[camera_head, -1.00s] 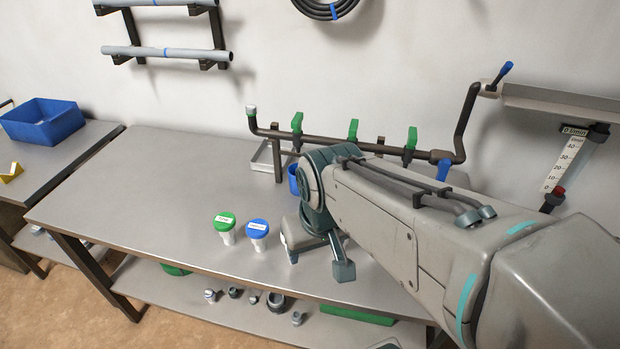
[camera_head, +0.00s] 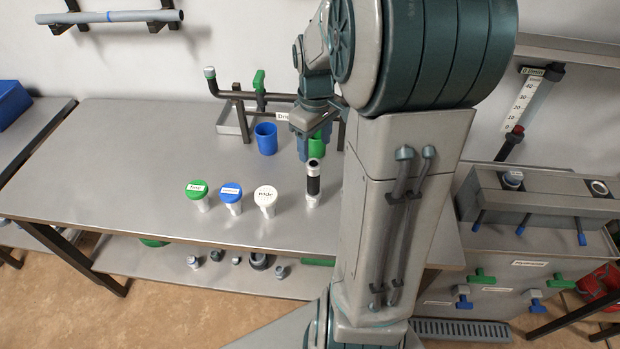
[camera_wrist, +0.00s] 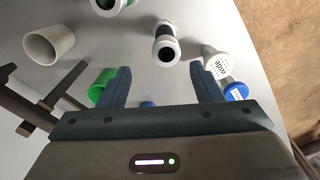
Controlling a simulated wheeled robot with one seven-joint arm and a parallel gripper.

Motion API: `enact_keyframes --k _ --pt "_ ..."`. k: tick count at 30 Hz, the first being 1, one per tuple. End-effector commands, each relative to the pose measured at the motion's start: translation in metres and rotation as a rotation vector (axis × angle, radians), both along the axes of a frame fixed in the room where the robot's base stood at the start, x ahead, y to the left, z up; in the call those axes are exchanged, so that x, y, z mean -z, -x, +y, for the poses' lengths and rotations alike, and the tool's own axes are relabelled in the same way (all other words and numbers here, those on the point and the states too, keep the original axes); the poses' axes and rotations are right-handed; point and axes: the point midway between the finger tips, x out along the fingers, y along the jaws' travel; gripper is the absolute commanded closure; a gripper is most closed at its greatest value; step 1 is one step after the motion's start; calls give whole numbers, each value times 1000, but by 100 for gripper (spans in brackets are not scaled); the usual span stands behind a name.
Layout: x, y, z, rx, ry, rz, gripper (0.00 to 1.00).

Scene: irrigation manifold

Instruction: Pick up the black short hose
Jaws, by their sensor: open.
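The black short hose (camera_head: 314,186) stands upright on the bench, a black sleeve with pale ends. In the wrist view the hose (camera_wrist: 166,45) appears just beyond the gap between the fingertips, with its open top ring facing the camera. My gripper (camera_head: 304,150) is above the bench, close to the hose and a little behind it. In the wrist view my gripper (camera_wrist: 163,82) has its fingers wide apart with nothing between them. The hose is not touched by either finger in that view.
White (camera_head: 265,198), blue (camera_head: 231,196) and green (camera_head: 198,193) lidded pots stand left of the hose. A blue cup (camera_head: 266,140) and a green cup (camera_head: 317,146) are behind. A dark pipe manifold (camera_head: 262,97) runs along the back. The bench's left side is clear.

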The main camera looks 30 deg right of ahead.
Motion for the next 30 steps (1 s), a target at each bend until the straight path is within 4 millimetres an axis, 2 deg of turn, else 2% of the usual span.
enact_keyframes --k 3,7,14,24,30 --pt "27 1 1 2 -3 6 41" --pt "48 1 1 1 -2 4 41" --pt "64 2 2 2 -1 1 41" --pt "109 6 8 3 -1 2 41" --pt "113 6 8 2 0 0 41"
